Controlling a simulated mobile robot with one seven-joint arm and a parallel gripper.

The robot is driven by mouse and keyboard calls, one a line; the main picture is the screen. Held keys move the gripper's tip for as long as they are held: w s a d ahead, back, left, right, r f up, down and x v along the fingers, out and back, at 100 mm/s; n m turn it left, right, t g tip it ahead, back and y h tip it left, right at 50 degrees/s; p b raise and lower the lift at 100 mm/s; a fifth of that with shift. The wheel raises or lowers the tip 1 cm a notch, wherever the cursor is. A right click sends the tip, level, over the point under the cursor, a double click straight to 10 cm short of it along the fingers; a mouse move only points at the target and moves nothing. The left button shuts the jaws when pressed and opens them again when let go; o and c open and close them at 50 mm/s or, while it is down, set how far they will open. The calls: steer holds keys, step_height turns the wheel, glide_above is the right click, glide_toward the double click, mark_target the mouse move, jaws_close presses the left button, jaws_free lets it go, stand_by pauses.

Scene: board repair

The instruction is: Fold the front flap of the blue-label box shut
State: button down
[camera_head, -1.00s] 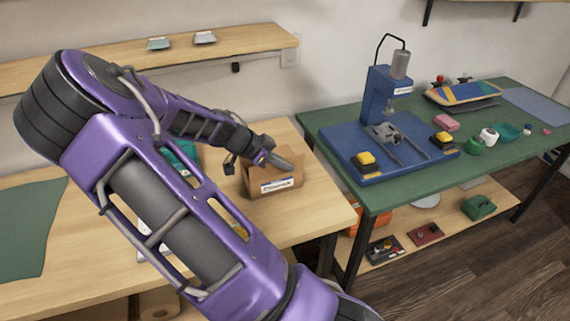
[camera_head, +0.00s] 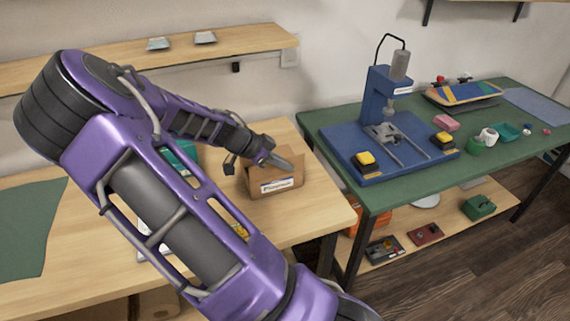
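A brown cardboard box (camera_head: 272,177) stands on the wooden table, with a white and blue label (camera_head: 277,186) on its front face. My gripper (camera_head: 270,162) is at the top of the box, over its opening. One grey finger reaches across the box's top toward the right, and a dark part hangs at the box's left edge. The front flap is hard to make out behind the gripper, and I cannot tell its angle. The gripper is small in view, and whether it touches the box is unclear.
The wooden table (camera_head: 305,220) is clear in front and to the right of the box. A teal object (camera_head: 184,153) lies left of it, partly behind my arm. A green table (camera_head: 400,185) on the right carries a blue press (camera_head: 385,100).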

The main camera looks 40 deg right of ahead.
steer(key=shift+w, duration=0.1)
stand_by(0.4)
steer(key=g, duration=0.1)
steer(key=w+n+g+p, duration=0.1)
steer(key=g+p, duration=0.1)
steer(key=shift+w+d+n+y, duration=0.15)
steer(key=shift+d+n+y, duration=0.15)
steer(key=shift+n, duration=0.1)
steer(key=n+g, duration=0.1)
steer(key=w+f+g, duration=0.1)
steer(key=g, duration=0.1)
steer(key=shift+n+g, duration=0.3)
steer(key=shift+n, duration=0.1)
steer(key=shift+w+d+f+n+g+b, duration=0.15)
steer(key=shift+w+n+g+b, duration=0.1)
steer(key=shift+n+g+b, duration=0.4)
steer(key=c, duration=1.1)
jaws_free()
steer(key=shift+o, duration=0.2)
